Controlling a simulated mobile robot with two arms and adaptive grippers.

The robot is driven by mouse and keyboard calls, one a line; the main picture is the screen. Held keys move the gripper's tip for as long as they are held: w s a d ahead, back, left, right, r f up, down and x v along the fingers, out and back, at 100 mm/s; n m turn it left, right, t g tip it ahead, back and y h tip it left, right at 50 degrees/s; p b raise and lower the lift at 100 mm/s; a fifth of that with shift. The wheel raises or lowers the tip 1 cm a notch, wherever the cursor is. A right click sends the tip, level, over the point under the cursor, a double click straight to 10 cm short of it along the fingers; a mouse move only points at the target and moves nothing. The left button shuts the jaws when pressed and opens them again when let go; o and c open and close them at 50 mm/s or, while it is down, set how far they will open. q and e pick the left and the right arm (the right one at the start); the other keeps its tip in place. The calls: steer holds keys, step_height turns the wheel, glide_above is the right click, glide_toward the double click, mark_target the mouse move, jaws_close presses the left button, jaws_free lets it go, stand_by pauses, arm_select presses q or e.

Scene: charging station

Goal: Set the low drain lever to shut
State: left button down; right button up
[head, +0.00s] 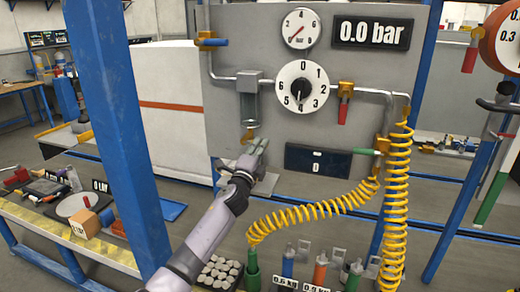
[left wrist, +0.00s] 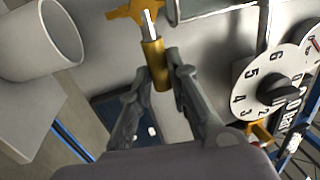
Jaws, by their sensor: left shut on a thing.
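The low drain lever (head: 247,135) is a small yellow fitting below the grey filter housing (head: 250,95) on the panel. In the left wrist view its yellow grip (left wrist: 156,66) stands between my left fingers, joined by a bright metal stem to a yellow valve body (left wrist: 135,10). My left gripper (head: 257,152) is just below the filter in the head view, shut on this grip; it also shows in the left wrist view (left wrist: 160,72). In the head view the gripper hides part of the lever. My right gripper is not seen.
The panel also holds a dial (head: 302,87), a gauge (head: 301,28), a "0.0 bar" display (head: 372,32), and blue (head: 214,42), red (head: 343,110) and green (head: 367,152) handles. A coiled yellow hose (head: 397,190) hangs at right. A blue post (head: 115,130) stands at left.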

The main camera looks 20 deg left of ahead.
arm_select(q)
steer(key=shift+d+f, duration=0.15)
steer(key=shift+f, duration=0.15)
steer(key=c, duration=1.9)
jaws_free()
steer(key=o, duration=0.4)
steer(key=shift+r, duration=0.15)
steer(key=shift+s, duration=0.15)
steer(key=s, duration=0.4)
steer(key=s+f, duration=0.1)
steer(key=s, duration=0.2)
steer(key=s+f, duration=0.1)
steer(key=s, duration=0.3)
steer(key=shift+s+a+f, duration=0.15)
steer(key=shift+s+a, duration=0.15)
